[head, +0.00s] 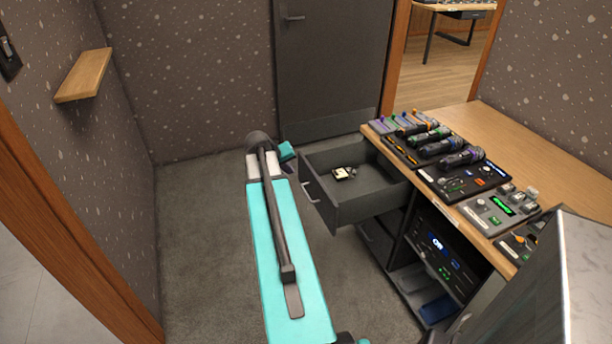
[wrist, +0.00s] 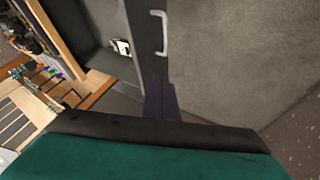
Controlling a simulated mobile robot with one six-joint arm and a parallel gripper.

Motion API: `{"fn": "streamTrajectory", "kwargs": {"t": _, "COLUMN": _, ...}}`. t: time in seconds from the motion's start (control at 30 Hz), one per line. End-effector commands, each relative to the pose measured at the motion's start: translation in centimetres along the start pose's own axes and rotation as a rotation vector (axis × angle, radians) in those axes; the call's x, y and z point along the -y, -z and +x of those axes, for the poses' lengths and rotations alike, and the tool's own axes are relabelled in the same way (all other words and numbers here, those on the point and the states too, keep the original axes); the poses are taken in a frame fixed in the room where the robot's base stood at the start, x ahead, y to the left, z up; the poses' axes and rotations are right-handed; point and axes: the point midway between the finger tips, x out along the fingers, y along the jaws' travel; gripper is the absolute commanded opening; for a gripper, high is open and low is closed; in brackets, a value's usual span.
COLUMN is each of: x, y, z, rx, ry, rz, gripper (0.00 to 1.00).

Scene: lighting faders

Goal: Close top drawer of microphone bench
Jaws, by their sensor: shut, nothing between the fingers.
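The top drawer (head: 352,208) of the microphone bench (head: 540,150) is pulled well out, and its dark grey box is open at the top. My gripper (head: 290,168) is partly hidden by my teal arm in the head view, near the far end of the drawer front. In the wrist view my dark purple fingers (wrist: 160,97) are shut and empty beside the drawer front (wrist: 147,45); contact is unclear.
Several microphones (head: 436,146) and control panels (head: 492,211) sit on the bench top. Below the drawer are another drawer front (head: 376,240) and a rack unit (head: 442,250). A grey door (head: 330,65) stands behind. Carpet (head: 205,250) left of the drawer is clear.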

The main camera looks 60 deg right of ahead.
Motion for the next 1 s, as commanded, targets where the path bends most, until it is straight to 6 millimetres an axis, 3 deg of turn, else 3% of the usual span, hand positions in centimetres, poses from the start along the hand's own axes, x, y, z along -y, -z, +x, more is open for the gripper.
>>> {"fn": "streamTrajectory", "kwargs": {"t": 0.47, "x": 0.2, "y": 0.0, "z": 0.7, "rx": 0.002, "ry": 0.001, "rz": -0.002, "gripper": 0.00}}
{"fn": "streamTrajectory", "kwargs": {"t": 1.0, "x": 0.2, "y": 0.1, "z": 6.8, "rx": 0.003, "ry": 0.002, "rz": -0.002, "gripper": 0.00}}
